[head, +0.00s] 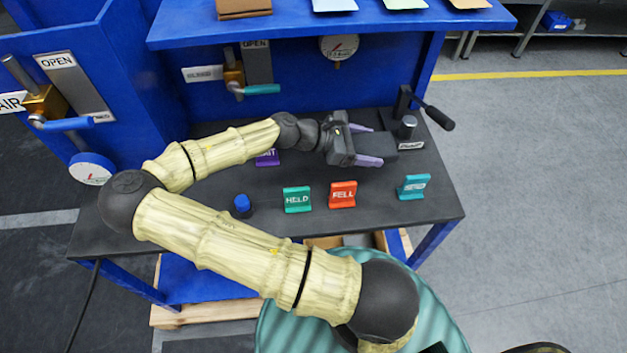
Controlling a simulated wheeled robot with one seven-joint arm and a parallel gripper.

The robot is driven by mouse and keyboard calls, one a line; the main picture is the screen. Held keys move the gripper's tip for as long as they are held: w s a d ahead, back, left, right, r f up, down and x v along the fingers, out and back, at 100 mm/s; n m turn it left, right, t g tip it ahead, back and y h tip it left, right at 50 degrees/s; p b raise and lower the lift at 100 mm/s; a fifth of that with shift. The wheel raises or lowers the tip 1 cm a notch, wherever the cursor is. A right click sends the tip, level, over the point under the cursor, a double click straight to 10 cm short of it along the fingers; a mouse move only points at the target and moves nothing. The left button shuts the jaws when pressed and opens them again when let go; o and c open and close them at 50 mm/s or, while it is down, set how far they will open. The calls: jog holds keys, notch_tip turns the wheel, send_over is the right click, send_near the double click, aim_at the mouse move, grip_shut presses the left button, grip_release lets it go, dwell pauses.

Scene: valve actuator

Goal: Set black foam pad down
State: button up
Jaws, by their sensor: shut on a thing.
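My gripper (378,145) reaches over the dark bench top from the left, its two purple fingers pointing right. It is shut on the black foam pad (388,144), a dark block between the fingers that is hard to tell from the dark bench behind it. The pad's near end is hidden by the gripper. I cannot tell whether the pad touches the bench top (270,218) or hangs just above it.
A black lever (432,112) and a grey knob (407,124) stand right of the gripper. Green HELD (297,199), orange (343,194) and teal (412,187) signs line the front. A blue button (242,204) is at left. A blue shelf (330,28) overhangs behind.

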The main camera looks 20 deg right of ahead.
jog(key=shift+r, duration=0.1)
send_over(359, 176)
jog(key=shift+s+f, duration=0.15)
jog(key=shift+f, duration=2.8)
jog(key=shift+d+f, duration=0.1)
jog(key=shift+f, duration=2)
jog(key=shift+f, duration=0.1)
jog(key=o, duration=0.7)
